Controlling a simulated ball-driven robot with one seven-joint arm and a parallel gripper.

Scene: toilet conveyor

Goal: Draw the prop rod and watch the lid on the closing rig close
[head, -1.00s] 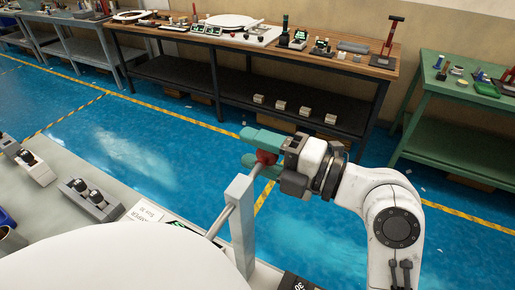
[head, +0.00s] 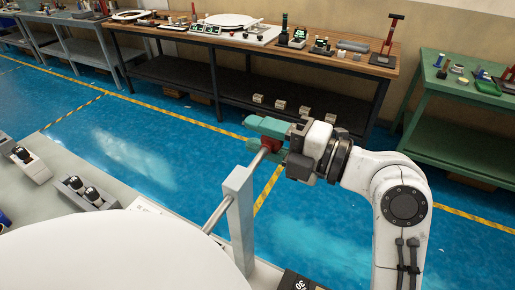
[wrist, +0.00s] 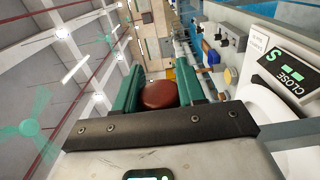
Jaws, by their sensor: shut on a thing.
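The prop rod (head: 217,214) is a thin grey bar with a red knob (head: 270,144) at its end. It passes through the top of a grey upright post (head: 240,215). My gripper (head: 264,136), with green fingers, is shut on the red knob beyond the post. In the wrist view the dark red knob (wrist: 160,95) sits between both green fingers. The large white lid (head: 110,255) fills the lower left of the head view. The rod's other end is hidden behind it. A sign reading CLOSE (wrist: 285,72) shows in the wrist view.
The grey bench (head: 95,165) carries small switch boxes (head: 82,190) behind the lid. A wooden-topped workbench (head: 165,32) with devices stands across the blue floor, and a green table (head: 460,100) stands at right. Open floor lies between.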

